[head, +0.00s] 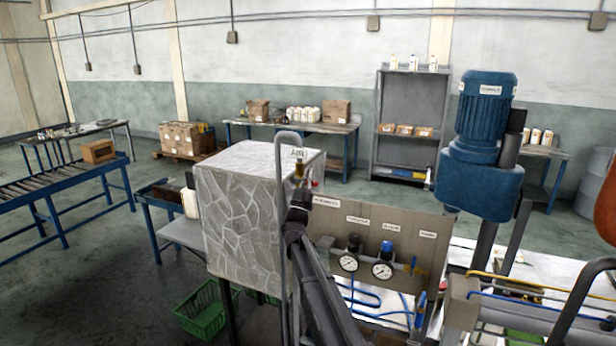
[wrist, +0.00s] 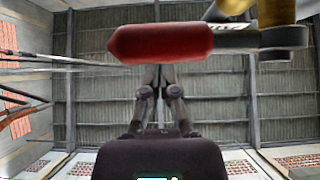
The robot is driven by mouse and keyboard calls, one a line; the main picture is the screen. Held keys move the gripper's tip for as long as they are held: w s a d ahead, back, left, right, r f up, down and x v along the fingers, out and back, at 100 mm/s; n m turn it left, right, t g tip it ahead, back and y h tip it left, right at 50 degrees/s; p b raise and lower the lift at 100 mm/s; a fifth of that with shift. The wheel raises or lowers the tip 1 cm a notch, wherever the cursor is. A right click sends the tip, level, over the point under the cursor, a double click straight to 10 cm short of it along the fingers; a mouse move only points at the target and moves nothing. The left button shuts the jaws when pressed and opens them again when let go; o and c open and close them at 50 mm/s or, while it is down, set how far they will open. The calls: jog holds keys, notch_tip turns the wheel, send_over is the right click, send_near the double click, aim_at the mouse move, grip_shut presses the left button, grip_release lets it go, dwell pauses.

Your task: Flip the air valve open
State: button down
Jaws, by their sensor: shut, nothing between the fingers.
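The air valve (head: 299,168) is a small brass fitting under an "AIR" label, on the pipe beside the stone-patterned cabinet. A bit of its red handle (head: 315,184) shows just right of my gripper (head: 301,192), which partly hides the valve. In the wrist view the red handle grip (wrist: 160,43) lies across the top, and the brass valve body (wrist: 282,25) is at the upper right. My gripper's fingers (wrist: 161,75) are together and empty, and their tips end at the lower edge of the red grip. I cannot tell whether they touch it.
A panel (head: 335,222) with gauges (head: 382,270) and blue hoses stands right of my arm. The tall grey pipe (head: 281,200) and the cabinet (head: 235,205) stand close on the left. A blue motor (head: 480,140) is at the right. The wrist view shows the roof behind the handle.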

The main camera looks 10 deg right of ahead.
jog(key=shift+w+d+f+b, duration=0.1)
jog(key=shift+f+b, duration=0.5)
jog(key=shift+f, duration=0.1)
jog(key=shift+w+d+f+b, duration=0.1)
jog(key=shift+f+b, duration=0.45)
jog(key=shift+f, duration=0.15)
jog(key=shift+d+m+g+h, duration=0.25)
jog(key=shift+m+g+h, duration=0.05)
jog(key=shift+m+h, duration=0.1)
jog(key=shift+f, duration=0.1)
